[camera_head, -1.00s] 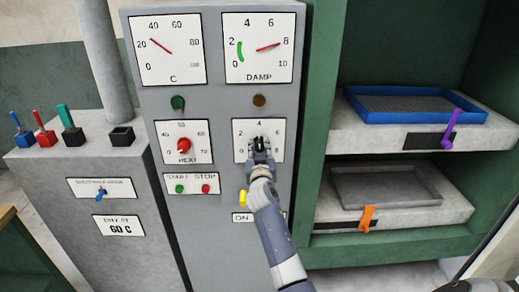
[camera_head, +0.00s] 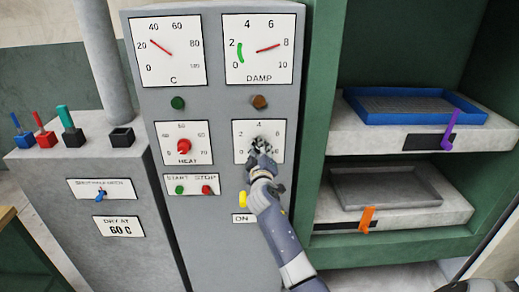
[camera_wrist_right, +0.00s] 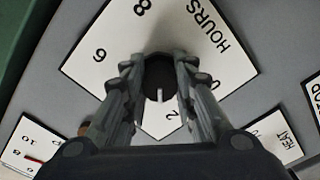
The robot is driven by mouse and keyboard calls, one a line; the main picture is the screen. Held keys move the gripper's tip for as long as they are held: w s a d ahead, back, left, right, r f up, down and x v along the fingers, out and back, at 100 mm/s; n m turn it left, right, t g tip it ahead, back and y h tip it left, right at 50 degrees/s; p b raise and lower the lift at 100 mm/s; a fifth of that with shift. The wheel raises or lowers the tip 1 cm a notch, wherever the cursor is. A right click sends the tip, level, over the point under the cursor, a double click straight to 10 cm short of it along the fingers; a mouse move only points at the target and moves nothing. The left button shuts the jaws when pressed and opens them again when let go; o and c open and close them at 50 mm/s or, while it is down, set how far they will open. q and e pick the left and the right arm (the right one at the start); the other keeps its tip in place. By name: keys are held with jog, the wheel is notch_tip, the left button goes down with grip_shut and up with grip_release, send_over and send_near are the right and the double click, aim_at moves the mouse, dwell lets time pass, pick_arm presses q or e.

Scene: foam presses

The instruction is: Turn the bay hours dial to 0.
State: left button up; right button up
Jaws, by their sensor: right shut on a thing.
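The bay hours dial is a dark round knob (camera_wrist_right: 158,76) on a white HOURS scale plate (camera_wrist_right: 95,62), on the grey control cabinet. The plate (camera_head: 239,127) also shows in the head view, under the DAMP gauge; there my gripper covers the knob. My right gripper (camera_wrist_right: 160,78) is shut on the knob, a finger on each side. It also shows in the head view (camera_head: 261,146), in front of the plate. In the wrist view the knob's white mark points close to the 2; the 4 is hidden by a finger. My left gripper is not in view.
The red HEAT knob (camera_head: 184,146) and the START/STOP buttons (camera_head: 192,187) are left of the dial. A yellow handle (camera_head: 243,199) is just left of my right forearm. Shelves with a blue tray (camera_head: 358,106) and a grey tray (camera_head: 345,186) stand at right.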

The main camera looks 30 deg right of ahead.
jog(key=n, duration=0.3)
jog(key=shift+d+f+n+p, duration=0.1)
jog(key=shift+f+n+p, duration=0.05)
jog(key=shift+n+p, duration=0.2)
jog(key=n+p, duration=0.1)
jog(key=n, duration=0.2)
jog(key=shift+s+n, duration=0.1)
jog(key=shift+n, duration=0.15)
jog(key=n+p, duration=0.2)
jog(key=n, duration=0.2)
jog(key=shift+n+p, duration=0.6)
jog(key=shift+n, duration=1)
jog(key=shift+r, duration=0.2)
